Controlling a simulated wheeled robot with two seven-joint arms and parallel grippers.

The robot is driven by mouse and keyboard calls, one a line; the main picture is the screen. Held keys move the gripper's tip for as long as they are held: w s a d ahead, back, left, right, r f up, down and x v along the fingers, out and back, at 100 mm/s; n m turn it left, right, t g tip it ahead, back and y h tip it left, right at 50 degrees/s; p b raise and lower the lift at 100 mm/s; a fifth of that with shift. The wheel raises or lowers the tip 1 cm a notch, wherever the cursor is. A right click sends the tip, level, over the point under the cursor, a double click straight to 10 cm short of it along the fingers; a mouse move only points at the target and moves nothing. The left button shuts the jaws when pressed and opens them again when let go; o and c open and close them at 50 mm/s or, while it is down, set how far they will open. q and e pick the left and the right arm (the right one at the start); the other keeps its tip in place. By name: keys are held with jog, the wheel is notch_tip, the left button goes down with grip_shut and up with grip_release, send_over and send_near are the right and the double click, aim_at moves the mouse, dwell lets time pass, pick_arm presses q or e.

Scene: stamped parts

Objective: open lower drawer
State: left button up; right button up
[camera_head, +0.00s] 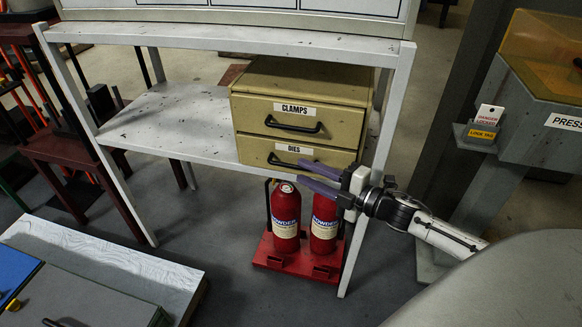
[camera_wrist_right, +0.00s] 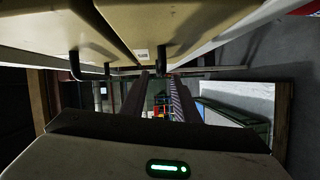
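The tan two-drawer cabinet (camera_head: 305,82) stands on the white shelf. Its lower drawer (camera_head: 312,155), labelled DIES, looks shut and has a black bar handle (camera_head: 283,162). The upper drawer (camera_head: 260,113), labelled CLAMPS, also looks shut. My right gripper (camera_head: 303,174) reaches in from the right at the lower drawer's front, fingers apart and empty. Its upper fingertip overlaps the handle's right end in the head view; contact cannot be told. In the right wrist view the fingers (camera_wrist_right: 157,95) stand apart below the drawer fronts, with a dark handle (camera_wrist_right: 162,58) near them. My left gripper is out of view.
Two red extinguishers (camera_head: 286,212) stand in a red base (camera_head: 290,262) just below my right gripper. A white shelf leg (camera_head: 352,255) is close to it. The bare shelf top (camera_head: 175,115) left of the cabinet is free. A grey press (camera_head: 535,105) stands at right.

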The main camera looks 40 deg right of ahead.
aim_at(296, 168)
jog(key=x, duration=0.5)
jog(key=shift+w+a, duration=0.1)
jog(key=shift+w, duration=0.25)
grip_shut()
